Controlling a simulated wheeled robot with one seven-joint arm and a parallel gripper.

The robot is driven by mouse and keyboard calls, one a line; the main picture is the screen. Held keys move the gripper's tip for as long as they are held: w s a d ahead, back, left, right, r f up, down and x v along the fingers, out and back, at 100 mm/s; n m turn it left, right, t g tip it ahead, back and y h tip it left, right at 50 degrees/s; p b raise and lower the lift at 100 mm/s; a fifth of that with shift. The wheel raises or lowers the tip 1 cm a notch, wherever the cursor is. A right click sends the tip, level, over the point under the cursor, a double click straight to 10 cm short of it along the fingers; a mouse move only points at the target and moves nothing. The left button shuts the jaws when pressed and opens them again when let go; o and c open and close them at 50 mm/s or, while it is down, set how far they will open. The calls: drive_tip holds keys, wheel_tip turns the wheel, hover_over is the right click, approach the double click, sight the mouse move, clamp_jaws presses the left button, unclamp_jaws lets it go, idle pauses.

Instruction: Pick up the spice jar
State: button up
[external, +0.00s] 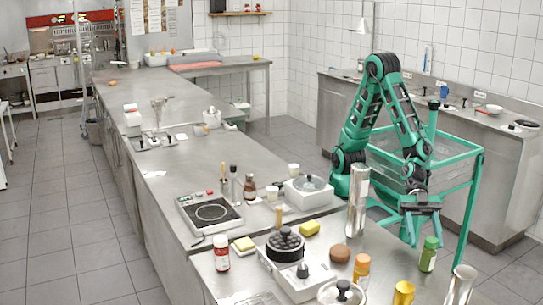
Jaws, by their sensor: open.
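My gripper (424,232) points down at the right end of the steel counter (400,250), open and empty. A jar with a green lid (428,254) stands upright just below and in front of it in the picture; I cannot tell the exact gap. An orange-lidded jar (361,269) stands to its left. A red and white jar with a white lid (221,252) stands farther left, near the counter's front edge. Which of these jars is the spice jar is not clear from their labels, which are too small to read.
A tall silver cylinder (358,198) stands left of my gripper. A yellow can (403,293) and a metal tumbler (460,285) stand near the green-lidded jar.

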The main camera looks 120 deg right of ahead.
sight(428, 257)
drive_tip(key=shift+x, duration=3.05)
drive_tip(key=shift+d+f, duration=0.1)
drive_tip(key=shift+f, duration=0.05)
drive_tip(key=c, duration=1.2)
